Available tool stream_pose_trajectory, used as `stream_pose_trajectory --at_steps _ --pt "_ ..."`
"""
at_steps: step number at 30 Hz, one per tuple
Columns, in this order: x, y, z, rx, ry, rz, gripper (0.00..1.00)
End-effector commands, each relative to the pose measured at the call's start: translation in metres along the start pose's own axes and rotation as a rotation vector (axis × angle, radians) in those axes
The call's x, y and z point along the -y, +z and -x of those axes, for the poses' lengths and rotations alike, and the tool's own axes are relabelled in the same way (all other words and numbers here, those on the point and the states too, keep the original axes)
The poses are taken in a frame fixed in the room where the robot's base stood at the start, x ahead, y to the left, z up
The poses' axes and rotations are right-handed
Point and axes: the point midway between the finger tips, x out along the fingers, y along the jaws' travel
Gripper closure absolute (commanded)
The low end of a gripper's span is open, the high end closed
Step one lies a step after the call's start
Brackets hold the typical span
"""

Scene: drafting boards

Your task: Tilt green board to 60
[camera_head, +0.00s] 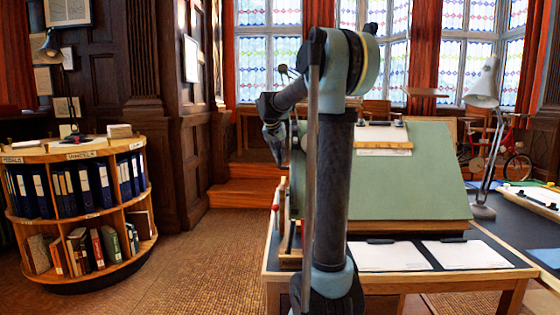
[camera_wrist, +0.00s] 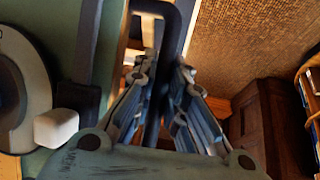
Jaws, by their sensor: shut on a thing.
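The green board (camera_head: 425,170) stands tilted on a wooden drafting table, sloping up toward the back, in the head view. Its angle cannot be read. It also shows as a green surface along the left of the wrist view (camera_wrist: 52,32). My gripper (camera_wrist: 164,75) is at the board's left side, with its fingers closed around a dark bent bar (camera_wrist: 174,35). The bar runs between the fingers, and its lower end is hidden by them. A pale round dial (camera_wrist: 20,80) and a white block (camera_wrist: 56,127) are left of my gripper. My arm hides part of the board's left side in the head view.
White sheets (camera_head: 390,257) lie on the table front below the board. A small wooden ledge with paper (camera_head: 383,146) is on the board's upper part. A lamp (camera_head: 484,90) and dark desk (camera_head: 530,235) stand right. A round bookshelf (camera_head: 75,255) stands left; carpet between is clear.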

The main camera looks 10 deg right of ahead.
Motion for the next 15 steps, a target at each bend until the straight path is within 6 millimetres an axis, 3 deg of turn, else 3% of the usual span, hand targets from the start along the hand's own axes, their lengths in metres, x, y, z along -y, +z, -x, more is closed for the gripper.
stream_pose_trajectory --at_steps 15 --pt "-0.008 0.023 0.038 -0.152 -0.015 -0.025 1.00"
